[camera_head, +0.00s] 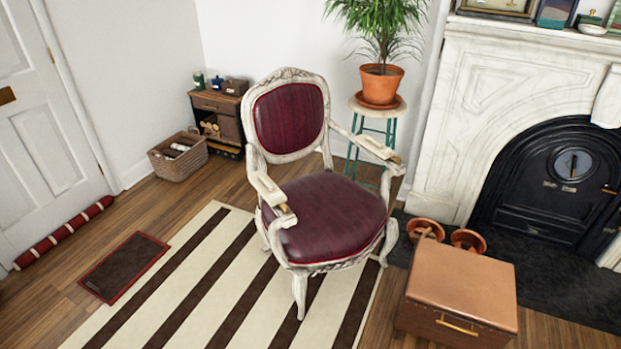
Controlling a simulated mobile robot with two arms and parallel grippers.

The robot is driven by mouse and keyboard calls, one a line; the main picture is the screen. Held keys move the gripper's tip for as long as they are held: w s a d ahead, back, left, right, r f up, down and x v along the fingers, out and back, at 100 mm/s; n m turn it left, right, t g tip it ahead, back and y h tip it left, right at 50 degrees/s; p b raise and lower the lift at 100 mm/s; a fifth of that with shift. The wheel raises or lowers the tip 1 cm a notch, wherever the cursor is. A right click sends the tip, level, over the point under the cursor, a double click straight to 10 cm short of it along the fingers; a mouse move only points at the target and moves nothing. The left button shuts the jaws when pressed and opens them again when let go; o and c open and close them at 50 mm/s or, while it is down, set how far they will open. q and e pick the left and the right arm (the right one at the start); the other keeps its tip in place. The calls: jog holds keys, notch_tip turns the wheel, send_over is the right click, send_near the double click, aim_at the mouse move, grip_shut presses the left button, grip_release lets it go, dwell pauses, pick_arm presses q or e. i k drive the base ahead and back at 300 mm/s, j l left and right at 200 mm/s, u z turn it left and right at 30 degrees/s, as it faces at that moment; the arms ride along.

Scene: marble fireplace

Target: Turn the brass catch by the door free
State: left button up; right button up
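A brass-coloured fitting (7,95) sits on the white panelled door (45,140) at the far left, partly cut by the picture's edge. The black arched fireplace door (545,205) at the right is shut and carries a round dial (573,164). A small brass piece (609,190) shows at that door's right side, near the picture's edge. I cannot tell which of these is the catch, nor how either is turned. Neither of my grippers is in view.
A red-cushioned armchair (325,205) stands mid-view on a striped rug (205,285). A brown box (460,290) and terracotta pots (468,240) sit before the marble fireplace (470,110). A potted plant (380,80) stands on a stool. Bare floor shows around a small mat (125,265).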

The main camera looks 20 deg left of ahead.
aim_at(283, 206)
jog(key=i+u, duration=0.15)
jog(key=u, duration=0.6)
